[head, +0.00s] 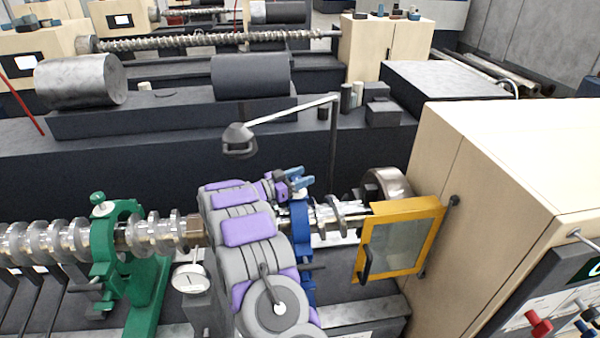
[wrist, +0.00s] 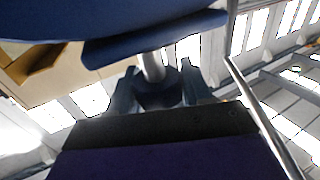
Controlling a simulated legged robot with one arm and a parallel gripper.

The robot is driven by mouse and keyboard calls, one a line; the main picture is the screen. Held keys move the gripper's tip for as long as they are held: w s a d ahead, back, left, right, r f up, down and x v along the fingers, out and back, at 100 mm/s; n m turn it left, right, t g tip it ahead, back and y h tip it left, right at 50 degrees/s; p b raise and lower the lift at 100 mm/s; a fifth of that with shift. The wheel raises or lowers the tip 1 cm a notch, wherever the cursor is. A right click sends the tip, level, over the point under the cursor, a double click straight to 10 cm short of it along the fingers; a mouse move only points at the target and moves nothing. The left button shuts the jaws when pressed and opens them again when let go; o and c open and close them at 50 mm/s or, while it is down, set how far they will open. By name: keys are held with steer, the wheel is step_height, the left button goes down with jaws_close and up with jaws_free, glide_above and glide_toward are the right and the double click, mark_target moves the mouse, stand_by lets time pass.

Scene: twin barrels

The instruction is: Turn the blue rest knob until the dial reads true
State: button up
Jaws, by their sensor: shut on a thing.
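The blue rest (head: 300,228) stands around the shiny shaft, right of my arm. In the wrist view its blue body (wrist: 150,38) fills the top. My gripper (head: 297,180) is at the top of the blue rest, shut on its knob. In the wrist view, the fingers lie on either side of the dark-looking knob (wrist: 157,98), and a metal stem (wrist: 152,66) runs from it to the rest. The knob is mostly hidden by my gripper in the head view. A round white dial (head: 190,278) sits below the shaft, left of my arm; its reading is too small to tell.
A green rest (head: 125,250) with its own green knob (head: 97,198) holds the shaft at left. A lamp (head: 239,138) on a jointed arm hangs above my gripper. A yellow-framed door (head: 400,243) stands open on the beige cabinet (head: 500,190) at right.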

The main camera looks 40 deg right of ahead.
steer(key=shift+g, duration=0.3)
stand_by(0.4)
steer(key=o, duration=1)
steer(key=shift+w+f, duration=0.1)
steer(key=shift+w, duration=0.05)
steer(key=shift+c, duration=0.2)
steer(key=w+a+b, duration=0.3)
steer(key=a, duration=1.4)
